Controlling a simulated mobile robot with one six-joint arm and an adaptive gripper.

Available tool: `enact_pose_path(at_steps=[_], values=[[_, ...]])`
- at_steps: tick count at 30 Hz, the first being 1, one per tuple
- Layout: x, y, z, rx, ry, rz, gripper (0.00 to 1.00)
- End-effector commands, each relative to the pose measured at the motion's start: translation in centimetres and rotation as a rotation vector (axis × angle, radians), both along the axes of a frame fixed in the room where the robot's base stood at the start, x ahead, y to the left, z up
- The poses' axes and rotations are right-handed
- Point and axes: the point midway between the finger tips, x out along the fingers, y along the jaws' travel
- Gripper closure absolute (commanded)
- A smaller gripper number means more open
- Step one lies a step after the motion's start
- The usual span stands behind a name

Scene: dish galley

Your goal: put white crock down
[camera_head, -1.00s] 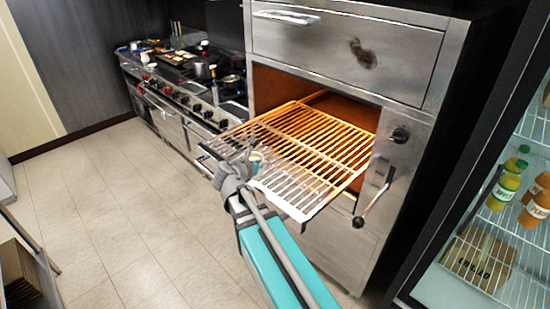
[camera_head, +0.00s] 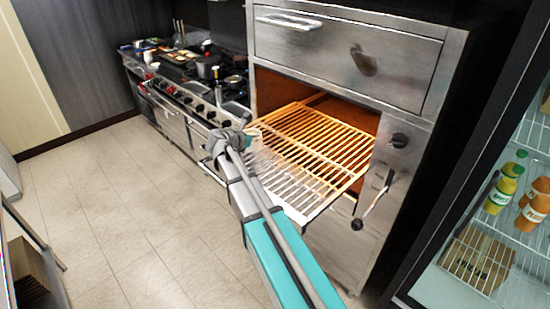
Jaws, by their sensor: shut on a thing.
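My gripper (camera_head: 240,139) is at the left front of the pulled-out oven rack (camera_head: 298,160), seen from behind my teal arm. It is shut on a small pale thing, which seems to be the white crock (camera_head: 256,135). Only a sliver of the crock shows past the gripper, by the rack's left edge. The rest of it is hidden, and I cannot tell whether it touches the rack.
The rack sticks out of the open steel oven (camera_head: 345,60) and its bars look bare. A stove (camera_head: 190,100) with pots stands to the left at the back. A fridge with bottles (camera_head: 505,188) is at the right. The tiled floor (camera_head: 120,210) is clear.

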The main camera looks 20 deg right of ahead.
Motion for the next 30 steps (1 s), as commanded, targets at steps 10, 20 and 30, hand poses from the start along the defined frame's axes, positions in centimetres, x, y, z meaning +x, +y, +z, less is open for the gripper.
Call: enact_pose_path(at_steps=[10,20,30], values=[[8.4,-1.9,2.6,-0.002,-0.002,-0.117,1.00],[10.5,-2.5,3.1,-0.003,-0.005,-0.157,1.00],[10.4,-2.5,3.0,-0.003,-0.004,-0.157,1.00]])
